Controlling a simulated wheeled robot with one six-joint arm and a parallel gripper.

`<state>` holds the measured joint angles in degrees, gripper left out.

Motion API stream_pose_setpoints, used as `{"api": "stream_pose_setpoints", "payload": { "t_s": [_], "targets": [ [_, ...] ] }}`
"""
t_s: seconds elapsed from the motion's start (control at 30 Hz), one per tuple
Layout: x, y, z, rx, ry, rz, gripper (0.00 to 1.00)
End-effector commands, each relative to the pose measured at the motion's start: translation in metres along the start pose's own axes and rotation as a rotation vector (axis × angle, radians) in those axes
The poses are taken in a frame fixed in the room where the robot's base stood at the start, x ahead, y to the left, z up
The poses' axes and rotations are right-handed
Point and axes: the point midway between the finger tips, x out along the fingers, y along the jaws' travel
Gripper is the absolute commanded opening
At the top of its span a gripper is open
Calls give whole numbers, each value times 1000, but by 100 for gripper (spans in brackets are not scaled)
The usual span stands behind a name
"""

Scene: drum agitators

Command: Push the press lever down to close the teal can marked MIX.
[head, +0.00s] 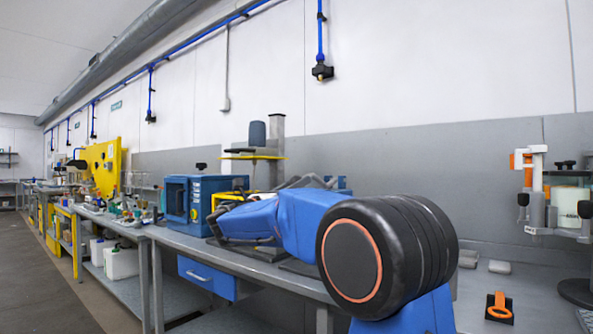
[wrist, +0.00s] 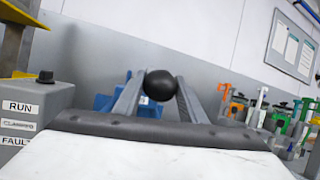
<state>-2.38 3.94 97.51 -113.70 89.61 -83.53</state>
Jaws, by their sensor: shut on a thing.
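My gripper (wrist: 160,77) shows in the wrist view with its two grey fingers on either side of a black ball knob (wrist: 160,86). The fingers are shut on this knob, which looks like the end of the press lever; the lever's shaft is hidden. In the head view my blue arm crosses the bench and I cannot make out the gripper or the knob. A teal can marked MIX cannot be made out in either view.
A grey column stand with yellow plates (head: 253,156) rises behind my arm. A blue box machine (head: 191,198) stands left of it on the bench. An orange-handled item (head: 499,307) lies at right. A control box labelled RUN (wrist: 38,105) is at left in the wrist view.

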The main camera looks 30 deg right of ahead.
Motion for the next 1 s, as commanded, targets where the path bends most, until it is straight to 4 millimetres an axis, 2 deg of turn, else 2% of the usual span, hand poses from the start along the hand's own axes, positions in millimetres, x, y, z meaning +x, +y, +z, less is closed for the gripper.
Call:
{"api": "stream_pose_setpoints", "payload": {
  "t_s": [0.1,0.33,0.5,0.73,0.97,1.0],
  "targets": [
    [-7,3,-20,-5,3,1,0],
    [-14,7,-48,-5,4,0,0],
    [-16,9,-60,-6,6,0,0],
    [-17,11,-65,-7,6,3,0],
    [-16,10,-63,-4,4,1,55],
    [-16,10,-63,-3,4,1,55]
  ]
}}
